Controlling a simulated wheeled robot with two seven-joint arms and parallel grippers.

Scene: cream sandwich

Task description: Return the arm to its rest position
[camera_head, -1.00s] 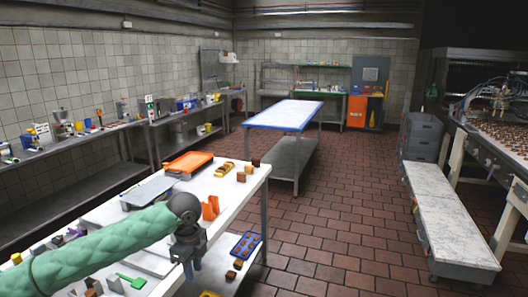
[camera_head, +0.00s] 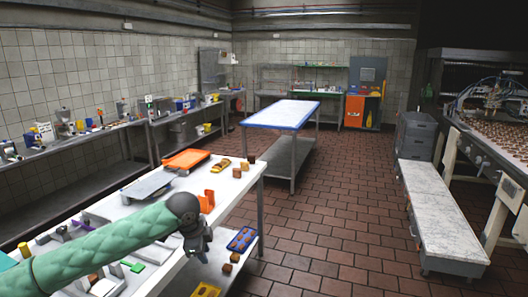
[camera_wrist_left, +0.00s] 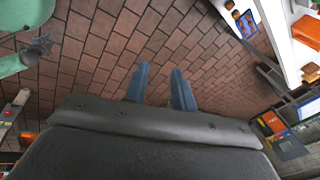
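My left arm, in a green sleeve, reaches in from the left in the head view. Its dark left gripper (camera_head: 203,258) hangs pointing down at the right edge of the white worktable (camera_head: 232,188). In the left wrist view its two blue fingers (camera_wrist_left: 160,88) stand apart with only brick floor between them, so it is open and empty. A green arm with a dark gripper (camera_wrist_left: 38,47), seemingly my right one, shows at the upper left of the left wrist view. Its fingers are too small to read. The head view does not show it.
The worktable carries an orange tray (camera_head: 187,160), a grey tray (camera_head: 149,186) and an orange holder (camera_head: 207,201). A blue tray (camera_head: 231,239) lies on the lower shelf near the gripper. Brick floor (camera_head: 330,225) is open to the right, before a marble-topped bench (camera_head: 435,205).

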